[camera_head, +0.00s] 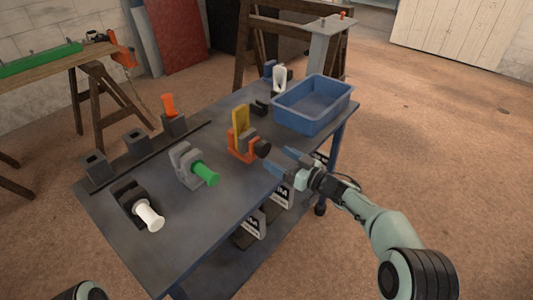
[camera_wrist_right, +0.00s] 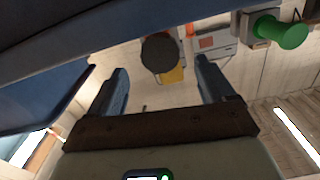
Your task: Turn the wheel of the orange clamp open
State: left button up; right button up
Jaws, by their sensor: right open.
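The orange clamp (camera_head: 240,152) stands on the dark bench (camera_head: 222,218), with an upright yellow piece (camera_head: 240,120) in it. Its black wheel (camera_head: 263,149) faces right, toward my right gripper (camera_head: 284,162). This gripper is open and empty, with its blue fingers pointing at the wheel and a small gap between them. In the right wrist view the dark wheel (camera_wrist_right: 160,52) lies ahead, between the two fingertips (camera_wrist_right: 162,68), with part of the yellow piece (camera_wrist_right: 172,76) behind it. My left gripper is out of view.
A blue bin (camera_head: 310,120) stands right of the clamp. A grey clamp with a green knob (camera_head: 206,173) and a black one with a white knob (camera_head: 150,217) stand to the left. The floor at right is clear.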

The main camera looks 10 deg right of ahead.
aim_at(266, 151)
jog(key=x, duration=0.5)
jog(key=shift+w+a+b, duration=0.25)
jog(key=shift+w+b, duration=0.05)
jog(key=shift+b, duration=0.1)
jog(key=c, duration=1.1)
